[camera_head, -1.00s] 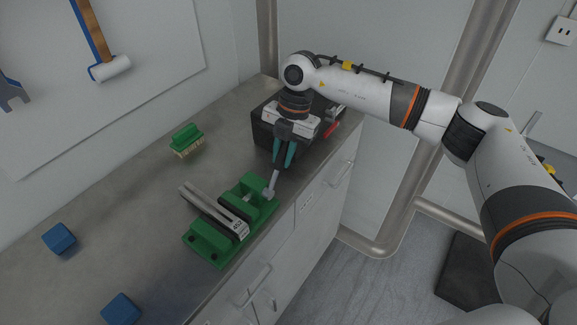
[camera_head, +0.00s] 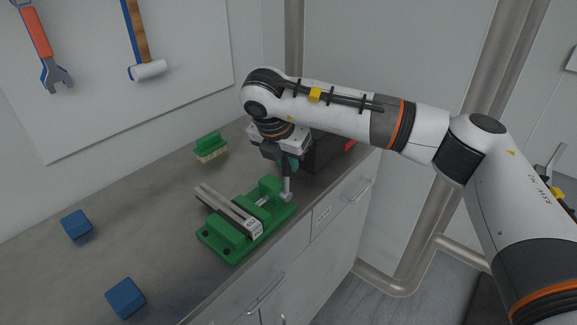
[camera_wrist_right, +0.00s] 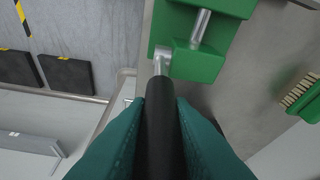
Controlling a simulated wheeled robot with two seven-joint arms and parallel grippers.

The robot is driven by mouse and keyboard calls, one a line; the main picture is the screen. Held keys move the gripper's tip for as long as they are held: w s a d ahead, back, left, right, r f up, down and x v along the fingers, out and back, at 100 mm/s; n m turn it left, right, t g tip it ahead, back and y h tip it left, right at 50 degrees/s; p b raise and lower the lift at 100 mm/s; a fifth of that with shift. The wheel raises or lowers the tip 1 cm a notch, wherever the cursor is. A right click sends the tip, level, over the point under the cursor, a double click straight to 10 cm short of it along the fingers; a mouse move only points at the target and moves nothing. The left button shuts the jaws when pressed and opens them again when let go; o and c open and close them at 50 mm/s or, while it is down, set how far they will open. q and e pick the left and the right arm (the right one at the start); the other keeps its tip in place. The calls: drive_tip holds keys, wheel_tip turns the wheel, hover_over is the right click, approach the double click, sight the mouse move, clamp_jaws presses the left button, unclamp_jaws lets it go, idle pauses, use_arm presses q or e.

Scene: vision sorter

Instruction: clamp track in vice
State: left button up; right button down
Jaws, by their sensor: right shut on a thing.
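The green vice (camera_head: 215,244) stands near the front edge of the bench. The grey track (camera_head: 222,207), with a white label at its near end, lies between the vice's jaws; I cannot tell whether both jaws touch it. My right gripper (camera_head: 284,170) is above the vice's screw end, shut on the vice handle (camera_head: 287,186). In the right wrist view, the teal fingers close around the handle's black grip (camera_wrist_right: 162,130), and its silver end meets the green vice body (camera_wrist_right: 196,62). The track is out of sight there. My left gripper is not in view.
A green brush (camera_head: 210,148) lies behind the vice. Two blue blocks (camera_head: 76,224) (camera_head: 126,298) rest on the left of the bench. A dark box (camera_head: 325,150) stands beyond my right gripper. The bench between brush and blocks is clear.

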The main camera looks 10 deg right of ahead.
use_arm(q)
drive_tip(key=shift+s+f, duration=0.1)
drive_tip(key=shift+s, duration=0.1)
use_arm(e)
drive_tip(key=shift+s+a, duration=0.1)
drive_tip(key=shift+a, duration=0.05)
drive_tip(key=c, duration=1.6)
unclamp_jaws()
drive_tip(key=o, duration=0.3)
drive_tip(key=shift+a, duration=0.15)
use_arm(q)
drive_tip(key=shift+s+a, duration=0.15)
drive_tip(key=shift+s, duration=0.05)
use_arm(e)
drive_tip(key=shift+s, duration=0.1)
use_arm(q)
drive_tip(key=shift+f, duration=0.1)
use_arm(e)
drive_tip(key=shift+r, duration=0.1)
drive_tip(key=shift+r, duration=0.35)
use_arm(q)
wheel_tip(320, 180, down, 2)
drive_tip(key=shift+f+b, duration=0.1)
drive_tip(key=shift+b, duration=1.05)
use_arm(e)
drive_tip(key=v, duration=1.1)
drive_tip(key=shift+s+a, duration=0.15)
drive_tip(key=shift+a, duration=0.15)
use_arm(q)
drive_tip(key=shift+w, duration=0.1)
